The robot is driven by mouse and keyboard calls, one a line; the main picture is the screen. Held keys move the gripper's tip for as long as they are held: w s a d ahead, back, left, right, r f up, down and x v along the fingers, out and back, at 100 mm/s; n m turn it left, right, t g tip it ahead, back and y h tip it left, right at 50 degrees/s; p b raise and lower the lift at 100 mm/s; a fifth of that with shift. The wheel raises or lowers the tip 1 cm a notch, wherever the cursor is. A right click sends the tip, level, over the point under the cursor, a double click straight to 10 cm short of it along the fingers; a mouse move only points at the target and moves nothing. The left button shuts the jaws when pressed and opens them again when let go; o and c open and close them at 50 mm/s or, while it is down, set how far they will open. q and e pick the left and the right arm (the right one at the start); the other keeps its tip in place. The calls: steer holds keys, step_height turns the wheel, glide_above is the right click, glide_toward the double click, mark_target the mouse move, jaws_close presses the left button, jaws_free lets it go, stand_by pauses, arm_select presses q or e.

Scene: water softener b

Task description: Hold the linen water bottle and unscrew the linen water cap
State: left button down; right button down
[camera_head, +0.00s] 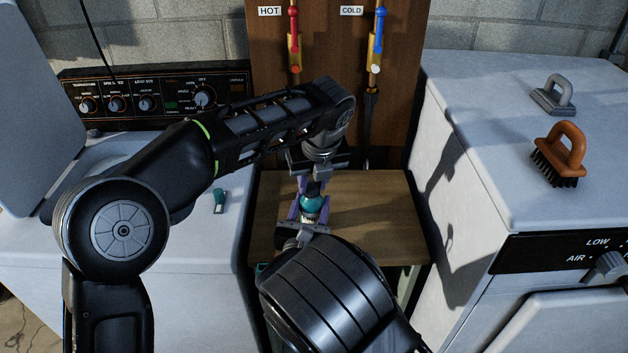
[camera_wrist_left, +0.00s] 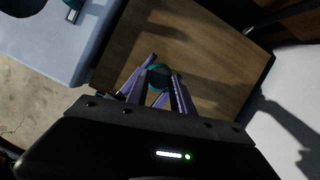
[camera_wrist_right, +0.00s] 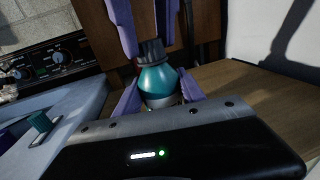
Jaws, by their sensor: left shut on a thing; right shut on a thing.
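The linen water bottle (camera_wrist_right: 157,84) is teal with a pale lower part and stands upright above the small wooden table. It also shows in the head view (camera_head: 312,204). My right gripper (camera_wrist_right: 160,95) is shut on the bottle's body from the near side. The dark linen water cap (camera_wrist_right: 151,52) sits on top of the bottle. My left gripper (camera_head: 312,186) comes down from above, its purple fingers (camera_wrist_left: 160,82) shut around the cap. Whether the bottle's base touches the table is hidden by my right arm.
The wooden table (camera_head: 385,215) is mostly bare. A washer (camera_head: 190,285) stands left, with a small teal-and-white item (camera_head: 220,200) on top. A white dryer (camera_head: 480,110) at right carries an orange brush (camera_head: 563,150) and a grey-handled one (camera_head: 556,95). Hot and cold taps hang behind.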

arm_select(q)
steer(key=shift+a+r, duration=0.2)
steer(key=shift+r, duration=0.2)
arm_select(e)
steer(key=shift+a, duration=0.2)
arm_select(q)
steer(key=shift+d+r, duration=0.1)
steer(key=shift+r, duration=2.25)
arm_select(e)
steer(key=c, duration=0.6)
jaws_free()
steer(key=shift+s, duration=0.15)
steer(key=s, duration=0.4)
steer(key=s+a, duration=0.1)
steer(key=s, duration=0.2)
steer(key=s+a, duration=0.1)
steer(key=s, duration=0.3)
steer(key=shift+s+a, duration=0.1)
steer(key=shift+s, duration=0.2)
